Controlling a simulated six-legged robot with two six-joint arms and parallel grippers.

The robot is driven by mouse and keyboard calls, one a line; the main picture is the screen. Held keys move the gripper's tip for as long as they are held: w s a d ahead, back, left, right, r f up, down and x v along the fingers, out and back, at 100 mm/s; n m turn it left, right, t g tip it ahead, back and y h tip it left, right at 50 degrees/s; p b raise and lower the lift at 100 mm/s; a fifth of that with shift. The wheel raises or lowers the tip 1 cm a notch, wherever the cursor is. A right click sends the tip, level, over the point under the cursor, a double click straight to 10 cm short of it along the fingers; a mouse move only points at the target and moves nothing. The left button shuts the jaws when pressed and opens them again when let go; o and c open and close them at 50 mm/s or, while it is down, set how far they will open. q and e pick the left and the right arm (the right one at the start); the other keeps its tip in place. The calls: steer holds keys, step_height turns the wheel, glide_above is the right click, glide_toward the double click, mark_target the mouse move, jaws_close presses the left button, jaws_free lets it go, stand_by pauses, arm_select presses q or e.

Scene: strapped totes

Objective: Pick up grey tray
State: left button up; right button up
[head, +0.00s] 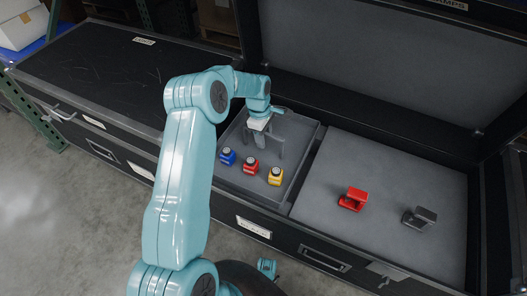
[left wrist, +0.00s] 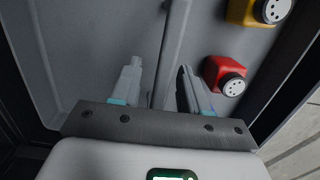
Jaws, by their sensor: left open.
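My left gripper (head: 266,145) is over the tray, pointing down, behind the pieces. In the left wrist view its two fingers (left wrist: 160,88) are spread, with a thin grey bar (left wrist: 176,40) of the tray running between them. I cannot tell whether either finger touches the bar. The wrist view also shows the tray's floor (left wrist: 90,50). My right gripper is not in view.
Right of the tray is a grey foam surface (head: 330,235) with a red clamp-like part (head: 353,199) and a dark grey one (head: 419,217). The raised lid (head: 400,80) stands behind. A closed black case (head: 90,65) lies to the left.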

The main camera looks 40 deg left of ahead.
arm_select(q)
steer(key=shift+f, duration=0.65)
steer(key=shift+r, duration=0.1)
jaws_close()
steer(key=shift+r, duration=0.1)
stand_by(0.7)
